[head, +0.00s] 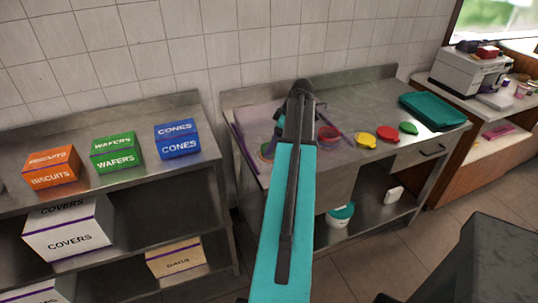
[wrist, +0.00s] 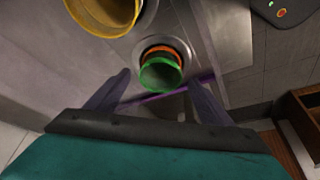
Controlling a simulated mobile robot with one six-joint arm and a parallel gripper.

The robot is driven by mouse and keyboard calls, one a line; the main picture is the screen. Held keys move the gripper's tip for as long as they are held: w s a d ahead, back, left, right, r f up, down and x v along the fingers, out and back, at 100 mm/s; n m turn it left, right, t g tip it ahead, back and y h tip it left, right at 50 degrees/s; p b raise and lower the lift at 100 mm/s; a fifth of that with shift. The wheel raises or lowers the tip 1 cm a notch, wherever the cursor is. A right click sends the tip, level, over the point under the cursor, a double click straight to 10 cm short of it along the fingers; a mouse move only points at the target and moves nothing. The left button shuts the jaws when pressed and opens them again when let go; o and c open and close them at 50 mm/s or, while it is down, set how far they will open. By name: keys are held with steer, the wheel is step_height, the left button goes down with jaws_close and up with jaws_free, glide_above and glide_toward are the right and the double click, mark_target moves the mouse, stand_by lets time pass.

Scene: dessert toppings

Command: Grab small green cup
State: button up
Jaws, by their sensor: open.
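In the wrist view, a small green cup (wrist: 160,74) shows between the two fingers of my gripper (wrist: 158,80), near their tips. The fingers are spread and not closed on it. An orange rim (wrist: 160,51) shows right behind the green cup; I cannot tell whether the two are nested. A larger yellow cup (wrist: 104,14) is at the upper left. In the head view, a bit of green (head: 265,150) shows left of my arm on the steel counter. My arm hides the gripper's fingers there.
A red container (head: 328,133) is just right of my arm. Yellow (head: 365,140), red (head: 387,134) and green (head: 408,128) lids lie further right, before a teal tray (head: 438,113). Biscuits (head: 51,168), wafers (head: 117,153) and cones (head: 177,139) boxes stand on the left shelf.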

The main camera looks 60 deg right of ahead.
steer(key=shift+x, duration=1.2)
steer(key=c, duration=1.4)
steer(key=shift+o, duration=0.2)
steer(key=shift+r, duration=0.2)
step_height(320, 180, up, 10)
steer(key=b, duration=0.2)
steer(key=shift+f, duration=0.15)
